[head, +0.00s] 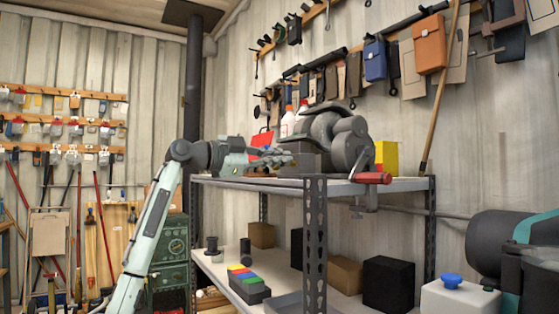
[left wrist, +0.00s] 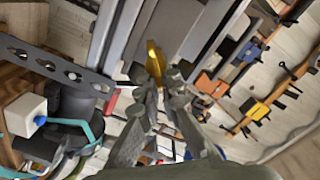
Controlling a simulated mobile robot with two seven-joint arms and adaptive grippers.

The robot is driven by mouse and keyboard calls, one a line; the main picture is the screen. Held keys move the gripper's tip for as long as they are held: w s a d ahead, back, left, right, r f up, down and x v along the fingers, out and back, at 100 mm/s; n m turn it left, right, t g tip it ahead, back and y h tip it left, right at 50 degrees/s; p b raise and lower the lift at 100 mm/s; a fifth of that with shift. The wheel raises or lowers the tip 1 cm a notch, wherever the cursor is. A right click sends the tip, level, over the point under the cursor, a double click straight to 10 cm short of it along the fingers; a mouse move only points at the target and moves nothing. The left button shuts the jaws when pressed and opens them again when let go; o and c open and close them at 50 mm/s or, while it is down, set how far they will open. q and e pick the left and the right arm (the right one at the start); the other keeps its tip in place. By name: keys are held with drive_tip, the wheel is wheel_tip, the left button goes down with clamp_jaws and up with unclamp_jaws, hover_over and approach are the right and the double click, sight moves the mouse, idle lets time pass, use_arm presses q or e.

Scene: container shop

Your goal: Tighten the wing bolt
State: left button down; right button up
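A golden piece that looks like the wing bolt (left wrist: 154,52) shows in the left wrist view, right at the fingertips of my left gripper (left wrist: 165,78). The fingers draw close together there and partly cover it, so I cannot tell whether they grip it. In the head view my left gripper (head: 280,159) reaches in from the left over the shelf top, beside a grey machine (head: 338,137). The wing bolt cannot be made out in the head view. My right gripper is not in view.
The metal shelf (head: 405,184) has a perforated front post (head: 314,245). A red handle (head: 371,178) sticks out at its front edge. Boxes stand on the lower level. A white box with a blue knob (head: 452,281) is at the lower right. Tools hang on the walls.

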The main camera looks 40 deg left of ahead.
use_arm(q)
drive_tip(key=shift+d+f+m, duration=0.1)
drive_tip(key=shift+f+m, duration=0.15)
drive_tip(key=shift+m, duration=0.75)
drive_tip(key=m, duration=0.1)
drive_tip(key=m+b, duration=0.1)
drive_tip(key=m, duration=0.1)
drive_tip(key=shift+d+f, duration=0.1)
drive_tip(key=shift+f, duration=0.15)
drive_tip(key=shift+f+m, duration=0.15)
drive_tip(key=shift+m, duration=1.15)
use_arm(e)
drive_tip(key=v, duration=0.3)
drive_tip(key=shift+w+d+r, duration=0.15)
drive_tip(key=shift+r, duration=0.1)
use_arm(q)
drive_tip(key=shift+m, duration=0.3)
use_arm(e)
drive_tip(key=shift+r, duration=0.15)
